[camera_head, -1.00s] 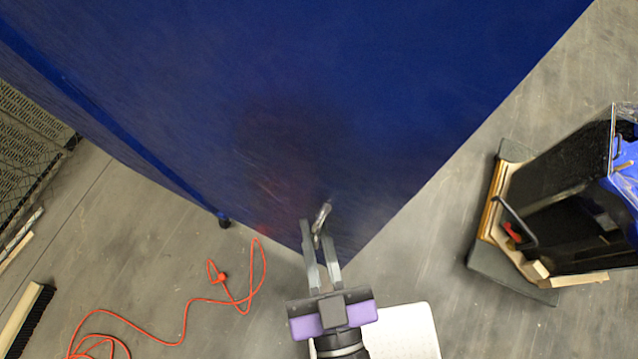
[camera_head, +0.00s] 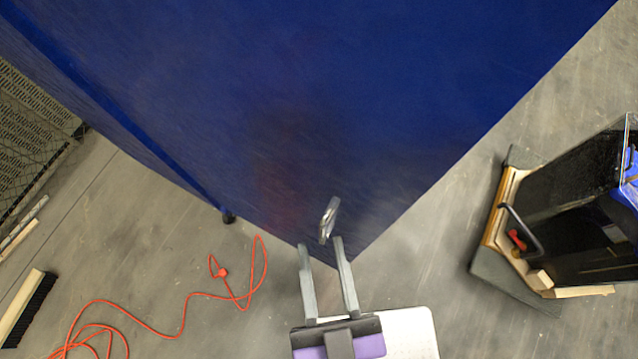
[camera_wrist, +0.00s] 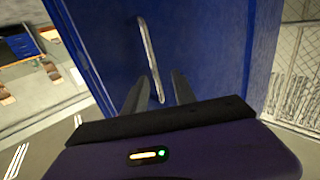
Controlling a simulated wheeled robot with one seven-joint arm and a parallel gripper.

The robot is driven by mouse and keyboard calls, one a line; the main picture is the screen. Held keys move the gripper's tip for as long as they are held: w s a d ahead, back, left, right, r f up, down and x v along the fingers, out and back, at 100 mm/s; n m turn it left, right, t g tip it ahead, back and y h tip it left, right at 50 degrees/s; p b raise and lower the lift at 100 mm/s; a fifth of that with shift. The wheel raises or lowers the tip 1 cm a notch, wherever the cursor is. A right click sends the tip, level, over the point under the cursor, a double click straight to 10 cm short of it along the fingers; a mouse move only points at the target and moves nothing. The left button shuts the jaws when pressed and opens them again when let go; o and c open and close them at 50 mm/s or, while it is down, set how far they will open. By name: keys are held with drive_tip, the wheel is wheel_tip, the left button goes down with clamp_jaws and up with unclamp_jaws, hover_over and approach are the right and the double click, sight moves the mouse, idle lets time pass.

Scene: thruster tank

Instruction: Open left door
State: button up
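The blue door (camera_head: 300,120) fills the upper middle of the head view, and its lower corner points toward me. A silver handle (camera_head: 328,220) sticks out near that corner. My gripper (camera_head: 321,243) is open, with its two grey fingers apart just short of the handle. In the wrist view the handle (camera_wrist: 151,58) is a long metal bar on the blue surface, and its near end lies between the finger tips (camera_wrist: 157,78). The fingers do not appear closed on it. Whether either finger touches the handle cannot be told.
An orange cable (camera_head: 180,320) lies on the floor at the lower left, near a black-bristled brush (camera_head: 32,305). A black case on a wooden base (camera_head: 500,220) stands at the right. Wire mesh (camera_head: 35,145) stands at the far left.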

drive_tip(key=shift+s+d+b, duration=0.15)
drive_tip(key=shift+s+b, duration=0.2)
drive_tip(key=shift+s, duration=1.75)
drive_tip(key=s+d+f+m+g+h, duration=0.1)
drive_tip(key=d+f+g, duration=0.2)
drive_tip(key=d, duration=1.5)
drive_tip(key=shift+d+f+h, duration=0.2)
drive_tip(key=shift+f+h, duration=0.1)
drive_tip(key=shift+f, duration=0.25)
